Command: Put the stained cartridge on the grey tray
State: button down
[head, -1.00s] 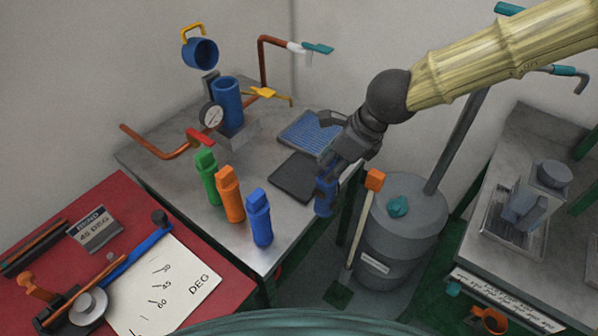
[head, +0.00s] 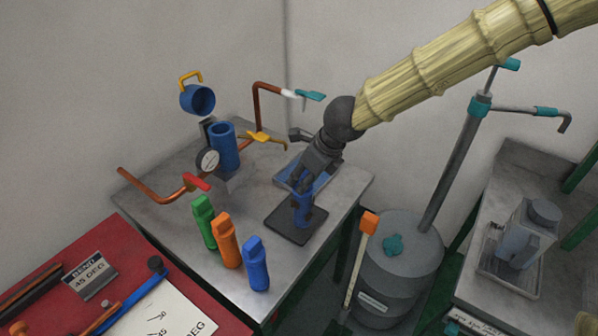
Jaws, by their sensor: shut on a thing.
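My gripper (head: 303,187) is above the steel bench, shut on a blue cartridge (head: 304,213) that it holds upright. Whether stains mark the cartridge is too small to tell. The flat dark grey tray (head: 281,222) lies on the bench. The cartridge's lower end appears over the tray's middle; I cannot tell whether it touches the tray. My fingers cover the cartridge's upper part.
A blue-lined tray (head: 322,181) lies just behind, partly hidden by my gripper. Green (head: 204,222), orange (head: 226,243) and blue (head: 256,265) bottle-shaped cartridges stand at the front left. A blue open cylinder (head: 223,148) with a gauge and copper pipes stands behind them. A grey drum (head: 400,265) is right of the bench.

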jog(key=w+a+f+p, duration=0.1)
jog(key=w+f, duration=0.3)
jog(key=shift+w+a+p, duration=0.25)
jog(key=shift+w+p, duration=0.05)
jog(key=shift+p, duration=0.1)
jog(key=shift+f, duration=0.15)
jog(key=c, duration=0.9)
grip_release()
jog(key=shift+r, duration=0.25)
jog(key=v, duration=1.1)
jog(key=shift+d+r+b, duration=0.2)
jog(key=shift+r+b, duration=0.15)
jog(key=shift+b, duration=0.05)
jog(key=shift+s, duration=0.1)
